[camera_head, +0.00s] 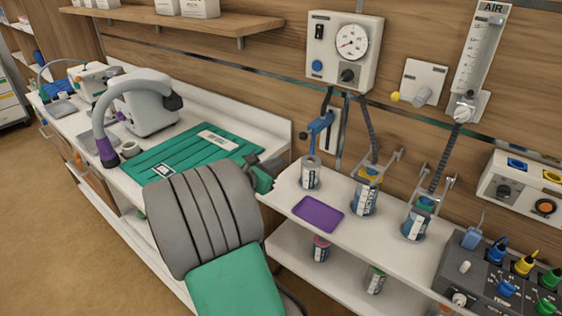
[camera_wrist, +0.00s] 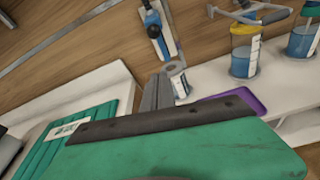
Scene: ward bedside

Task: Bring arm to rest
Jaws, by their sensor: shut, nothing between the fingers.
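My arm reaches in from the bottom of the head view, with a grey ribbed cover and a green link. My gripper (camera_head: 272,170) shows beyond the cover, partly hidden by it, between the green mat and the small white shelf. In the wrist view my gripper (camera_wrist: 158,90) points away past the green housing, its grey fingers together and empty. A labelled canister (camera_head: 311,173) stands on the shelf just beyond the fingers; it also shows in the wrist view (camera_wrist: 179,82). I cannot tell the exact gap between them. No contact shows.
The white shelf (camera_head: 345,238) bears a purple tray (camera_head: 318,213), jars (camera_head: 365,195) and a grey control box (camera_head: 490,275). A green mat (camera_head: 185,152) and a white machine with a curved arm (camera_head: 148,105) occupy the left counter. A gauge box (camera_head: 343,50) hangs above. Floor at left is clear.

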